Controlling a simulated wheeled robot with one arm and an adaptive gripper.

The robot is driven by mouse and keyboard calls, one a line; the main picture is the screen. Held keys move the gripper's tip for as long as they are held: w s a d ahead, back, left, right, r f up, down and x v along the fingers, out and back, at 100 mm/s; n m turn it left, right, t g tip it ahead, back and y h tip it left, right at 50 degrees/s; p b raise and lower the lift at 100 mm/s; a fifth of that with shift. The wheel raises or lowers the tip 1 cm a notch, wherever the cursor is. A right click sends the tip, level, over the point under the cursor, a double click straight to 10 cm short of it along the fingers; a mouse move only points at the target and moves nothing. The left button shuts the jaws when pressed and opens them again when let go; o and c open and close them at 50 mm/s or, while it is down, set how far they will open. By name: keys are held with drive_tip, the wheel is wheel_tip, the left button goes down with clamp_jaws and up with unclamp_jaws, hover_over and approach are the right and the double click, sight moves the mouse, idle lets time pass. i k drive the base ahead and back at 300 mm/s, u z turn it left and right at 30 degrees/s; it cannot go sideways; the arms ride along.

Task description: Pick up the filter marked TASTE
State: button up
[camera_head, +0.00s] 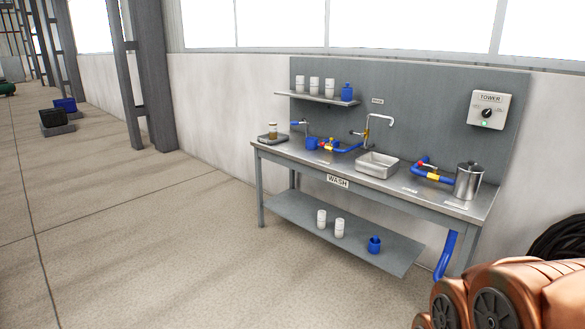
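No marking that reads TASTE is legible. Three white cylinders stand upright on the wall shelf, at its left (299,83), middle (314,85) and right (330,86). Two more white cylinders stand on the lower shelf, one at left (321,218) and one at right (339,228). They look like filters, but their bands are too small to read. A blue container (347,91) stands beside the upper white ones. My gripper is not in view.
The steel bench (300,157), labelled WASH, carries a sink (377,163), a blue cup (312,143), blue pipes, a jar on a dark base and a lidded metal pot (468,180). A blue cup (374,244) sits below.

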sight(321, 214)
drive_tip(key=u, duration=0.15)
drive_tip(key=i, duration=2.3)
drive_tip(key=z, duration=0.3)
drive_tip(key=i, duration=2)
drive_tip(key=z, duration=0.3)
